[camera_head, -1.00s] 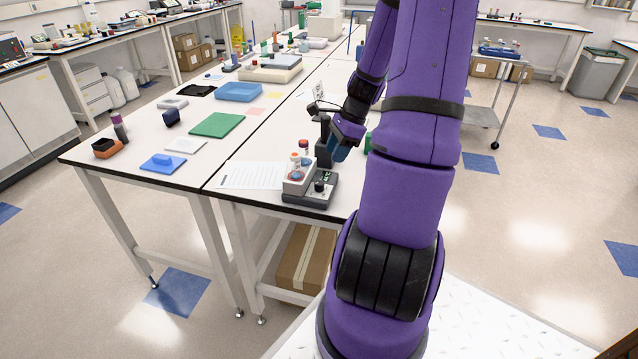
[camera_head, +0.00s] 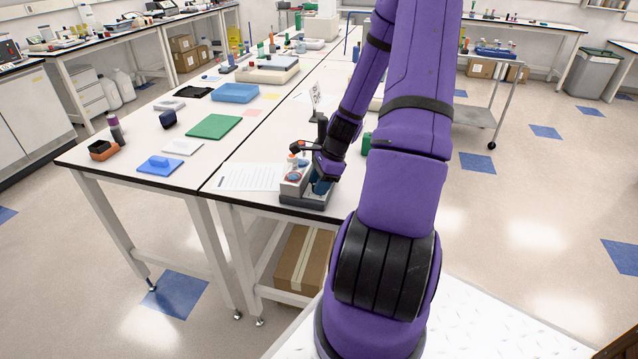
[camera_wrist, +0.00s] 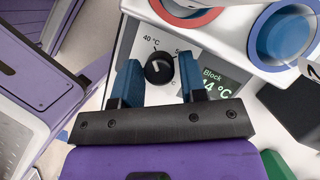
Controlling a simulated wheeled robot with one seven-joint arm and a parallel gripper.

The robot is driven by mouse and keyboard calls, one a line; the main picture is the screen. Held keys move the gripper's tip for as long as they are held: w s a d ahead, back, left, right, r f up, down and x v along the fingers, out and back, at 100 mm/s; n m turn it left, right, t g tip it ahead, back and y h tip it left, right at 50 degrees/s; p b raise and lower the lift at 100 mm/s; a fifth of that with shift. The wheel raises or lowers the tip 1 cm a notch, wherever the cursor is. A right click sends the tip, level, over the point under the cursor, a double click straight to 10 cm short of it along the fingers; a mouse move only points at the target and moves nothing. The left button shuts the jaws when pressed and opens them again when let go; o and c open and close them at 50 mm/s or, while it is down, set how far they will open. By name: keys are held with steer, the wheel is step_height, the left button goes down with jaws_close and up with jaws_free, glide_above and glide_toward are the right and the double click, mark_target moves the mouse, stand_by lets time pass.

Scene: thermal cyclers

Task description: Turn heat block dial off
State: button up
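The heat block (camera_head: 290,188) stands near the front corner of the bench, partly hidden by my gripper in the head view. In the wrist view its white panel (camera_wrist: 215,40) carries a black dial (camera_wrist: 159,68) with a white pointer mark, labels including "40 °C", and a lit display (camera_wrist: 222,84) reading "Block" and a partly covered "4 °C" figure. My gripper (camera_wrist: 158,75) is open, with one blue finger on each side of the dial. Gaps show between the fingers and the dial, and it is not gripped. In the head view my gripper (camera_head: 321,186) is down at the block's front.
A printed sheet (camera_head: 248,177) lies left of the heat block. Tubes in red-rimmed and blue-rimmed (camera_wrist: 285,35) wells stand close beside the dial.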

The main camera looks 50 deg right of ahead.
steer(key=c, duration=0.7)
steer(key=shift+o, duration=0.3)
steer(key=shift+n, duration=0.4)
steer(key=n+g, duration=0.1)
steer(key=n, duration=0.1)
steer(key=n+g, duration=0.1)
steer(key=n, duration=0.1)
steer(key=shift+w+n+y, duration=0.2)
steer(key=shift+n+y, duration=0.1)
steer(key=n+g, duration=0.1)
steer(key=n, duration=0.1)
steer(key=n+g, duration=0.1)
steer(key=n, duration=0.2)
steer(key=shift+w, duration=0.15)
steer(key=shift+n, duration=0.3)
steer(key=o, duration=0.6)
